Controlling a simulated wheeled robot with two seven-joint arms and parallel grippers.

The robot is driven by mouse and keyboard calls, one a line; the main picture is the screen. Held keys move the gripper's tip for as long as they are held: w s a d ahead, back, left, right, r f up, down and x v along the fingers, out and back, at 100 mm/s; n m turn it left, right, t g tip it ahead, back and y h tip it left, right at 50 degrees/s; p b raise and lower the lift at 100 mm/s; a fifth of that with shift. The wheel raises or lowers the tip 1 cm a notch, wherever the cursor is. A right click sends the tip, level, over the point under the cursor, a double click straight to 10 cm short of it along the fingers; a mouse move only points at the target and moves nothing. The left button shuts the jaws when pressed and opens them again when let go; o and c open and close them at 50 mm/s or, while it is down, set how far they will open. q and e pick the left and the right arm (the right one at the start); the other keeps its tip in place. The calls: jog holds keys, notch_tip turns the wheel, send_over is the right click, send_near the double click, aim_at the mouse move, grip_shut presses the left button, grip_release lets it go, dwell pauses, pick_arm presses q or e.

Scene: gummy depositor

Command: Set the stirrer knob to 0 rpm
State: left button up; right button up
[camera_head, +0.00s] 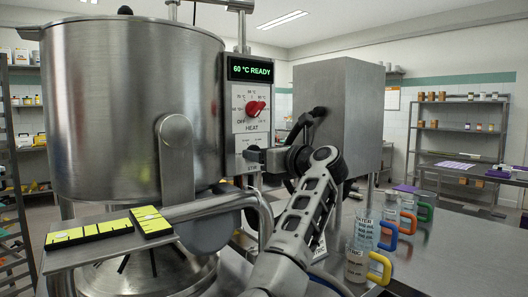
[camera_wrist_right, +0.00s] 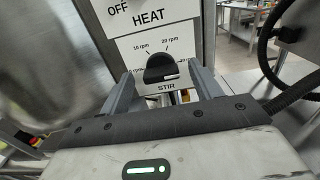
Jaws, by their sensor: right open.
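The black stirrer knob (camera_wrist_right: 159,67) sits on the white STIR dial plate (camera_wrist_right: 136,47) in the right wrist view. Its pale mark lies on the right lower side, pointing roughly right. The 10 rpm and 20 rpm labels show above it; the labels at far left and far right are partly hidden by my fingers. My right gripper (camera_wrist_right: 163,82) is open, one finger on each side of the knob, with gaps visible. In the head view my right gripper (camera_head: 254,159) is in front of the STIR panel and hides the knob. My left gripper is not in view.
A red HEAT knob (camera_head: 256,108) and a display reading 60 °C READY (camera_head: 250,70) are above. A large steel kettle (camera_head: 120,110) stands left, with yellow-black pieces (camera_head: 90,232) on a shelf below. Labelled cups (camera_head: 362,234) stand on the right table. A black cable (camera_wrist_right: 264,55) runs right.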

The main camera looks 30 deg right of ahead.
jog(key=shift+w, duration=0.2)
jog(key=c, duration=1)
